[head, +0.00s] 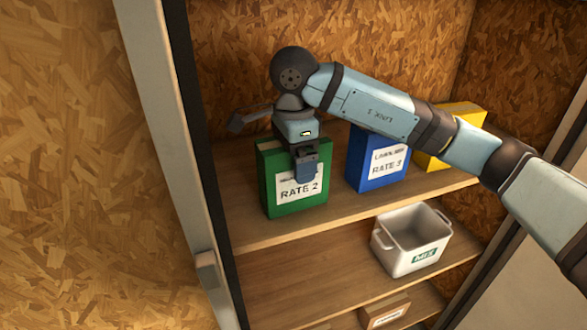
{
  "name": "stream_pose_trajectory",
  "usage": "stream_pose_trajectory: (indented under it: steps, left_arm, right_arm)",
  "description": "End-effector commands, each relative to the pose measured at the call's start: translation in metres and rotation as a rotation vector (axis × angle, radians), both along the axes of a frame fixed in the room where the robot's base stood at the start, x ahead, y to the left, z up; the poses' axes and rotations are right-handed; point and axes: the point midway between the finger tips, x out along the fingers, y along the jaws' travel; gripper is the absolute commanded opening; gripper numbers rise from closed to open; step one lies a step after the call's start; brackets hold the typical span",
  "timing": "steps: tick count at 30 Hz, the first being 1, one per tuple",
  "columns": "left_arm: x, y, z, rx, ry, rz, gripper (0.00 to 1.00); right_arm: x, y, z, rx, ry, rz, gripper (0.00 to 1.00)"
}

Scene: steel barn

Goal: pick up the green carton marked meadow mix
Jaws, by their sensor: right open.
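The green carton (282,198) stands upright at the left end of the upper shelf. Its white label reads "RATE 2"; the line above is mostly covered by my gripper, so I cannot read a name. My right gripper (300,158) is over the carton's top edge, pointing down and open. One finger hangs in front of the label; the other finger is hidden, so I cannot tell whether it is behind the front face or whether anything touches. My left gripper is not in view.
A blue carton (372,174) marked "RATE 3" and a yellow carton (463,112) stand to the right on the upper shelf (345,206). A white bin (407,242) marked "MIX" sits on the shelf below. The cabinet's upright frame (170,130) is close on the left.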

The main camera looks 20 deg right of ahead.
Motion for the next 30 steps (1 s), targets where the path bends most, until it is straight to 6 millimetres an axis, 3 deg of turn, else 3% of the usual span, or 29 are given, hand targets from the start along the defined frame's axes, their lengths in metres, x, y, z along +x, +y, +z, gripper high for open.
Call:
stream_pose_trajectory:
  steps: [5,6,15,25,30]
  left_arm:
    - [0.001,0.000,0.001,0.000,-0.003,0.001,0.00]
    - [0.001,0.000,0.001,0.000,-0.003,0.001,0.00]
    - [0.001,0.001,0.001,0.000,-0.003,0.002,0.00]
    - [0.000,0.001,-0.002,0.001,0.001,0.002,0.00]
    - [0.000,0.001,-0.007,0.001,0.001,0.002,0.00]
  right_arm:
    - [0.000,0.000,-0.001,0.000,-0.001,0.000,0.96]
    - [0.000,0.000,-0.001,0.000,-0.001,0.000,0.91]
    - [0.000,0.000,-0.001,0.000,0.000,0.000,0.23]
    - [0.000,0.000,0.003,0.001,-0.002,0.000,0.23]
    - [0.001,0.000,0.014,0.002,-0.005,0.000,0.23]
